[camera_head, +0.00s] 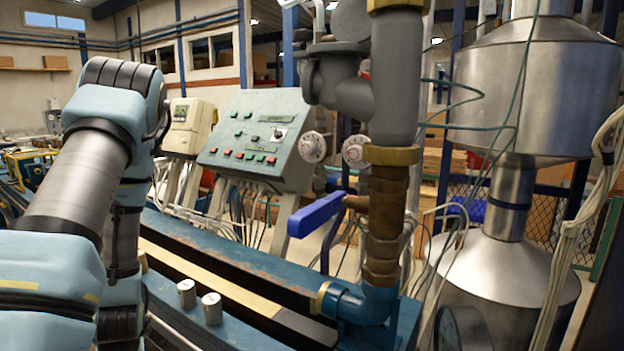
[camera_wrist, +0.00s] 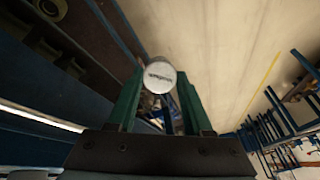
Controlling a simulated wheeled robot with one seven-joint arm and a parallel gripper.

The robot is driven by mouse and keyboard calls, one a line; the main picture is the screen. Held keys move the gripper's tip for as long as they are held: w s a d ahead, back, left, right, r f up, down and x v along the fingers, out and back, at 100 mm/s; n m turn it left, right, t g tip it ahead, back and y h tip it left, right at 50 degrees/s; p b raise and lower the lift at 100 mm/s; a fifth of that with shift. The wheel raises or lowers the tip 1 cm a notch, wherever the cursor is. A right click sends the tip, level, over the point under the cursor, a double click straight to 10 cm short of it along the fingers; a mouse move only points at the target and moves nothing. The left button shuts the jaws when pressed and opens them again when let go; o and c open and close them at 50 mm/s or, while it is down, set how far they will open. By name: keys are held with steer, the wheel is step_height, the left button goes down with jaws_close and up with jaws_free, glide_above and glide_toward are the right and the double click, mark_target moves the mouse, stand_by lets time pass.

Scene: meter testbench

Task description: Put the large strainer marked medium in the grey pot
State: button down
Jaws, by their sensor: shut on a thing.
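In the wrist view my gripper (camera_wrist: 160,84) has its two green fingers shut on a round, pale metal piece, the strainer (camera_wrist: 160,78). Its flat end faces the camera and carries a short dark marking, too small to read surely. My gripper does not show in the head view, where only my arm is seen at the left. Two small metal cylinders (camera_head: 199,300) stand side by side on the blue bench. A grey metal housing (camera_head: 340,78) sits high on the pipework at the centre; I cannot tell whether it is the grey pot.
A brown and brass vertical pipe (camera_head: 383,215) with a blue lever handle (camera_head: 316,214) rises from the blue bench (camera_head: 215,243). A green control panel (camera_head: 256,138) stands behind. Large steel tanks (camera_head: 522,85) and loose cables fill the right. The wrist view shows open floor (camera_wrist: 225,45).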

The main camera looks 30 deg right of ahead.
step_height(320, 180, up, 6)
steer(key=p, duration=0.5)
steer(key=shift+r, duration=0.25)
steer(key=shift+f+g+b, duration=0.35)
steer(key=shift+f+g, duration=0.05)
steer(key=shift+f, duration=0.05)
steer(key=shift+r+g+h, duration=0.15)
steer(key=shift+g+h, duration=0.15)
steer(key=shift+g, duration=0.2)
